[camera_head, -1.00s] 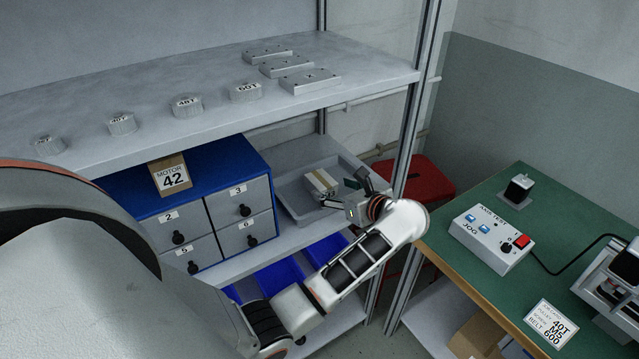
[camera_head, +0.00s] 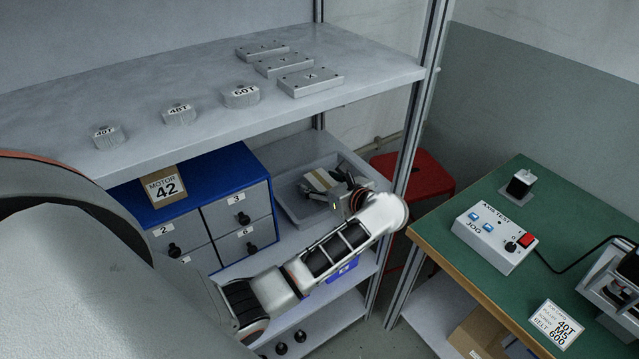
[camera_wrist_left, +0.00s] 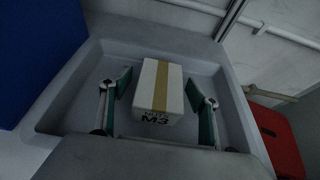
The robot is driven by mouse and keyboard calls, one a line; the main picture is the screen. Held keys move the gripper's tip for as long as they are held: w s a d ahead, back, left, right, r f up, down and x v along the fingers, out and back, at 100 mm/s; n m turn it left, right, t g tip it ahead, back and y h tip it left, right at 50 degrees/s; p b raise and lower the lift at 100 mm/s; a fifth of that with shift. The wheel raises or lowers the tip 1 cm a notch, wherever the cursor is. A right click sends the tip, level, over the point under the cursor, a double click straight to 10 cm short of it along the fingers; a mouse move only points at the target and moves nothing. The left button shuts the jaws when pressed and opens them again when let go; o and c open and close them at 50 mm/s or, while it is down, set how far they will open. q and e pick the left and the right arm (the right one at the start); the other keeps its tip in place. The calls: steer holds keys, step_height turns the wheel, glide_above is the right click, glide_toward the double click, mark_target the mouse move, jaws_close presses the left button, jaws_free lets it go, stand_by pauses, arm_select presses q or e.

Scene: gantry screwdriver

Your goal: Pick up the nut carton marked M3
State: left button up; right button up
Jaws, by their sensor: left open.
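The nut carton marked M3 (camera_wrist_left: 158,92) is a small white box with a tan tape strip along its top. It lies in a grey tray (camera_wrist_left: 78,82) on the middle shelf. The carton also shows in the head view (camera_head: 318,181), partly hidden by my gripper. My left gripper (camera_wrist_left: 158,108) is open, with one green-padded finger on each side of the carton. A gap shows between the carton and each finger. In the head view the left gripper (camera_head: 341,184) reaches into the tray (camera_head: 290,203) from the right front. My right gripper is not in view.
A blue drawer cabinet (camera_head: 222,172) with a motor 42 carton (camera_head: 165,187) on it stands left of the tray. An upper shelf (camera_head: 210,135) holds pulleys and plates. A shelf post (camera_head: 411,150) stands right. A red stool (camera_head: 430,180) and green table (camera_head: 450,235) lie beyond.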

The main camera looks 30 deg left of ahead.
arm_select(q)
steer(key=c, duration=1.4)
steer(key=shift+c, duration=0.2)
